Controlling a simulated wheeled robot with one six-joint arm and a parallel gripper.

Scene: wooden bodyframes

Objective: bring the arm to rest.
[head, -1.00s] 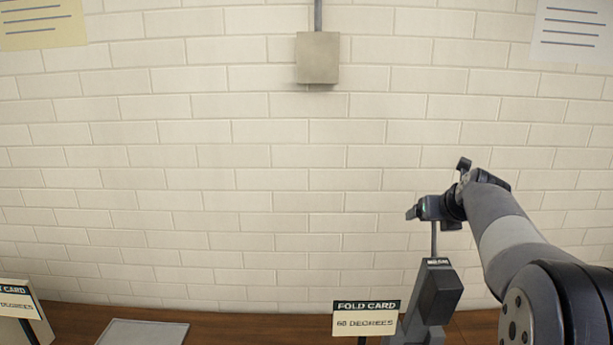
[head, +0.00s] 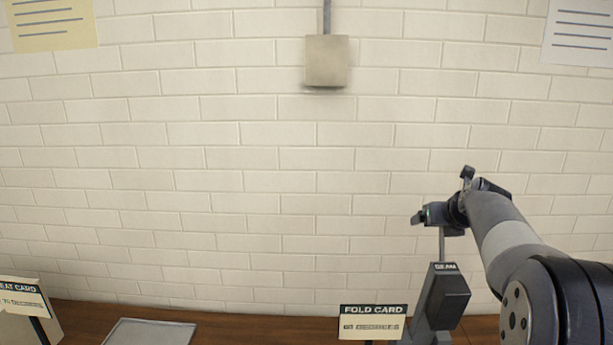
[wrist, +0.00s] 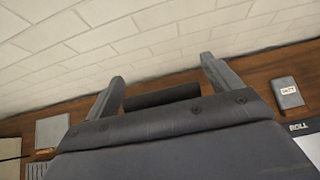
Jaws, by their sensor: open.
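My gripper (head: 418,218) is at the end of my raised arm at the right of the head view, above the bench and in front of the brick wall. In the wrist view its two grey fingers (wrist: 163,68) stand wide apart, with nothing held between them. A dark bar (wrist: 162,95) shows beyond the palm between the fingers; I cannot tell what it belongs to. In the head view a dark grey device (head: 443,297) with a small label and a thin upright rod stands just below my gripper. I cannot tell whether the rod touches it.
A card headed FOLD CARD (head: 373,322) stands left of the device. A flat grey plate (head: 150,333) lies on the wooden bench (head: 250,318), with another card (head: 22,297) at far left. In the wrist view a small grey box (wrist: 287,92) sits at right.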

